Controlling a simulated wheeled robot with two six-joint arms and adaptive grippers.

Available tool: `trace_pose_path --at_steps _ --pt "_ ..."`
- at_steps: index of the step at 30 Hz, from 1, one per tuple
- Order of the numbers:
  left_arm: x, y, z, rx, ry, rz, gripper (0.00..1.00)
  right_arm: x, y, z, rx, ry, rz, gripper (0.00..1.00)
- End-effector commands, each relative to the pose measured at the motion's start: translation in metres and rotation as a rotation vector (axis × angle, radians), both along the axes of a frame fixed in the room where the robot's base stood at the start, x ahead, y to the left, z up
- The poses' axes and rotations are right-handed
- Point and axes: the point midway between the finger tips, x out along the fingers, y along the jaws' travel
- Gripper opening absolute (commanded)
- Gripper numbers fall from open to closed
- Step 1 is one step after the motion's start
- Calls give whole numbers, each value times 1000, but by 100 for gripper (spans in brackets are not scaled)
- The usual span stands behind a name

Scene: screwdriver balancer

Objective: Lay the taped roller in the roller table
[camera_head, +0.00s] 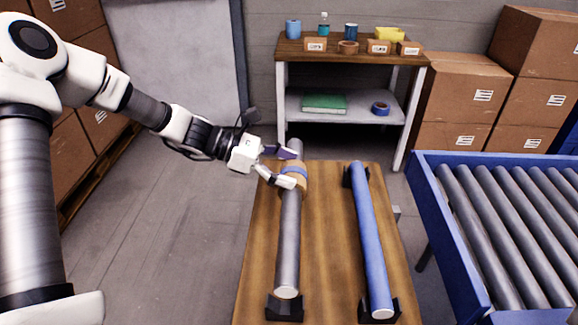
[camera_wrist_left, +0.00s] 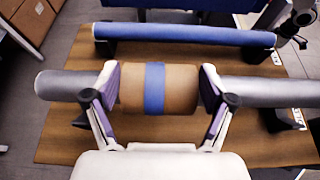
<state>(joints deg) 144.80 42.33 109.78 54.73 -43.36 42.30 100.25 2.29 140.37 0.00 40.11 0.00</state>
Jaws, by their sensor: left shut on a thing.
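The taped roller (camera_head: 289,240) is a long grey cylinder with a tan sleeve and a blue band near its far end. It lies lengthwise over the wooden bench (camera_head: 325,270), its near end at a black cradle (camera_head: 284,309). My left gripper (camera_head: 288,168) is shut on it at the tan sleeve. In the left wrist view its fingers (camera_wrist_left: 157,85) stand at the two ends of the sleeve (camera_wrist_left: 182,90). The roller table (camera_head: 432,200), a blue frame with several grey rollers, stands at the right. My right gripper seems partly visible in the wrist view's top right corner (camera_wrist_left: 292,24).
A blue roller (camera_head: 369,235) lies parallel on the bench, in black cradles. Behind is a shelf table (camera_head: 318,47) with cups, a bottle, tape and small boxes. Cardboard boxes are stacked at the right (camera_head: 462,92) and left. Floor is free left of the bench.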

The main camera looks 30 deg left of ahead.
Motion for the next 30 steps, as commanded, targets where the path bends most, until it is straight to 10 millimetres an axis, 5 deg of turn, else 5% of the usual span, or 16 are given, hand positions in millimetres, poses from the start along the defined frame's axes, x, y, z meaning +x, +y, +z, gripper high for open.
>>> trace_pose_path --at_steps 12,25,26,30 --pt "0 0 -52 -1 0 -1 27 0 0 -44 0 0 0 0" --pt "0 0 -59 -1 0 0 27 0 0 -48 0 0 0 0" --pt "0 0 -59 -1 0 0 93 0 0 -48 0 0 0 0" --pt "0 0 -59 -1 0 0 100 0 0 -48 0 0 0 0"
